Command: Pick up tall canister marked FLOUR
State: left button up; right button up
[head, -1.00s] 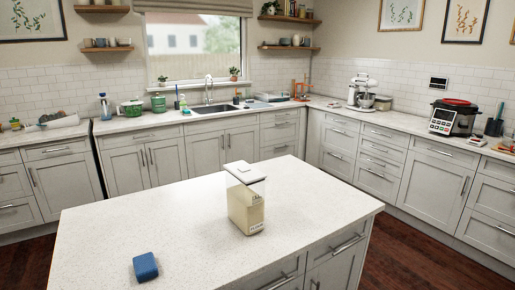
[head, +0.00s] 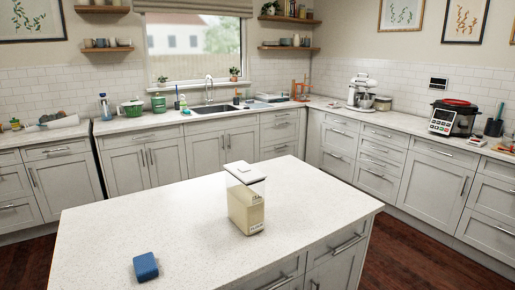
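A tall clear canister (head: 246,205) with a white lid stands upright on the white island counter (head: 130,215), right of its middle. It is partly filled with pale, cream-coloured contents. Dark markings show on its front, too small to read for certain. Neither of my grippers shows in the head view, and nothing is touching the canister.
A blue sponge-like block (head: 146,267) lies at the island's front left. The rest of the island top is clear. Behind are a sink (head: 215,110), a white stand mixer (head: 362,92) and a multicooker (head: 453,118) on the back and right counters.

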aim_at(246, 203)
jog(key=l+u, duration=0.15)
jog(key=u, duration=0.55)
jog(key=l+u, duration=0.3)
jog(key=l, duration=0.45)
jog(key=l+u, duration=0.35)
jog(key=l, duration=0.4)
jog(key=l+u, duration=0.3)
jog(key=l, duration=0.4)
jog(key=k, duration=0.05)
